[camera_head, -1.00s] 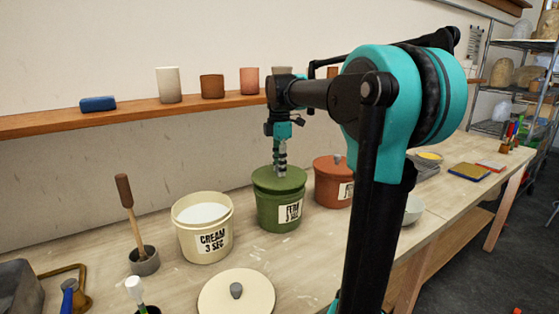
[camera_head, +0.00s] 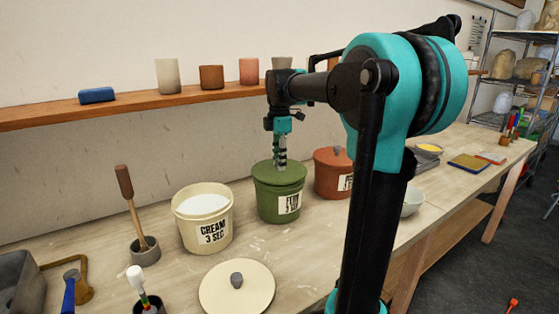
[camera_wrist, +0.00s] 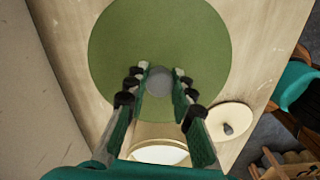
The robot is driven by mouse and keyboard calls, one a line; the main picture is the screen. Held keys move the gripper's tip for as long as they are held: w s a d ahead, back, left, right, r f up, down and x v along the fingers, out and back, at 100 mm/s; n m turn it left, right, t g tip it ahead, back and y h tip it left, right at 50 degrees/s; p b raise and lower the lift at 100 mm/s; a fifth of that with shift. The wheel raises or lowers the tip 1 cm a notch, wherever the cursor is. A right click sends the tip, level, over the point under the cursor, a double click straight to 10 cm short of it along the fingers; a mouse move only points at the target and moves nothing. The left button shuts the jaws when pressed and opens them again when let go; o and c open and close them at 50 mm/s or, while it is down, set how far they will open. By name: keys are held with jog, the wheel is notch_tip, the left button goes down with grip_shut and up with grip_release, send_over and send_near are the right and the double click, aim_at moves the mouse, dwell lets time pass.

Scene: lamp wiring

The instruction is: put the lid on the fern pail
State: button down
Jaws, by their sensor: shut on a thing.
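The fern pail (camera_head: 278,207) is a green bucket with a white label, upright on the bench. Its green lid (camera_head: 262,174) lies across the top of the pail, about level and covering the opening; I cannot tell whether the rim is fully seated. My gripper (camera_head: 280,164) points straight down above the lid with its fingers shut on the lid's knob. In the wrist view the round green lid (camera_wrist: 125,50) fills the upper middle, and the grey knob (camera_wrist: 159,80) sits between the fingertips. The pail is hidden under the lid there.
The open cream pail (camera_head: 204,217) stands close on the left, with its cream lid (camera_head: 250,290) flat on the bench in front. A lidded red-brown pail (camera_head: 328,178) stands close on the right. A wooden shelf (camera_head: 130,109) with cups runs along the wall behind.

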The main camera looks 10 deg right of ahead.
jog(key=shift+f, duration=0.55)
jog(key=c, duration=1.2)
grip_release()
